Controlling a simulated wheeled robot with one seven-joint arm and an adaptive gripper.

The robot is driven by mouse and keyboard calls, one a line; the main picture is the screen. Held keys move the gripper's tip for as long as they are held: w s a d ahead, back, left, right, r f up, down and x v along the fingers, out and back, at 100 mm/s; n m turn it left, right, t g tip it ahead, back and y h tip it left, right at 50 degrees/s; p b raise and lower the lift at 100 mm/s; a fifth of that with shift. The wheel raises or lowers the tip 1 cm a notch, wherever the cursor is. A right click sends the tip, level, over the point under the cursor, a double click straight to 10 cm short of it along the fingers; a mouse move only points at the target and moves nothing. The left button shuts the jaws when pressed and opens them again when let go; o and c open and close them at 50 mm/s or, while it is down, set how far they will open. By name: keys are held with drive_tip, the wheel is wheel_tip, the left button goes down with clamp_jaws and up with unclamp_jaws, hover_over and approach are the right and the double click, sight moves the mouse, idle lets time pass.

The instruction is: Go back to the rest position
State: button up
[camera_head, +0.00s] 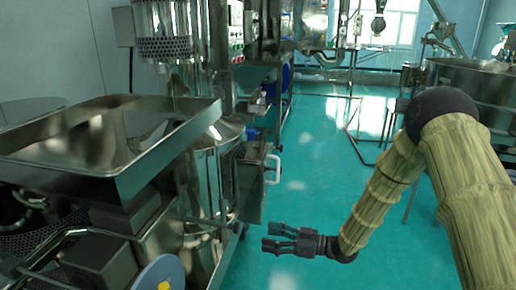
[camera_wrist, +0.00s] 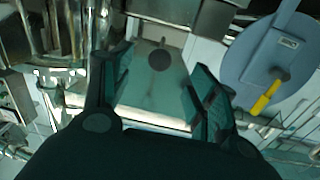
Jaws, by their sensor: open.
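My gripper (camera_head: 282,238) is open and empty in the head view, at the end of my arm, low over the green floor. Its fingers point left toward the machine. In the wrist view my gripper (camera_wrist: 155,85) shows its two dark fingers spread apart with nothing between them. The vibrating sieve's metal tray (camera_head: 165,165) stands to the left of my gripper in the head view, with a clear gap between them.
A grey-blue disc with a yellow part (camera_wrist: 265,60) shows at the upper right of the wrist view; a similar disc (camera_head: 160,274) is at the bottom of the head view. A white handle (camera_head: 274,169) sticks out from a cabinet. The green floor (camera_head: 310,190) is open in the middle.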

drive_tip(key=s+d+f+m+t+h, duration=0.15)
drive_tip(key=s+f+m+h, duration=0.3)
drive_tip(key=f, duration=0.45)
drive_tip(key=s+d+f+m+t+h, duration=0.1)
drive_tip(key=s+d+f+m+h, duration=0.25)
drive_tip(key=f, duration=0.55)
drive_tip(key=s+d+f+m+g+h, duration=0.25)
drive_tip(key=s+f, duration=0.35)
drive_tip(key=s, duration=0.5)
drive_tip(key=s+d+f+m+g+h, duration=0.2)
drive_tip(key=s+d+f+h, duration=0.25)
drive_tip(key=s, duration=0.65)
drive_tip(key=s+d+m+g+h, duration=0.1)
drive_tip(key=s+d+g, duration=0.1)
drive_tip(key=s, duration=0.5)
drive_tip(key=s+d+m+g+h, duration=0.1)
drive_tip(key=s+d, duration=0.2)
drive_tip(key=s, duration=0.3)
wheel_tip(320, 180, up, 20)
drive_tip(key=p, duration=2)
drive_tip(key=shift+s+p, duration=0.3)
drive_tip(key=shift+p, duration=0.05)
drive_tip(key=shift+a+f, duration=0.1)
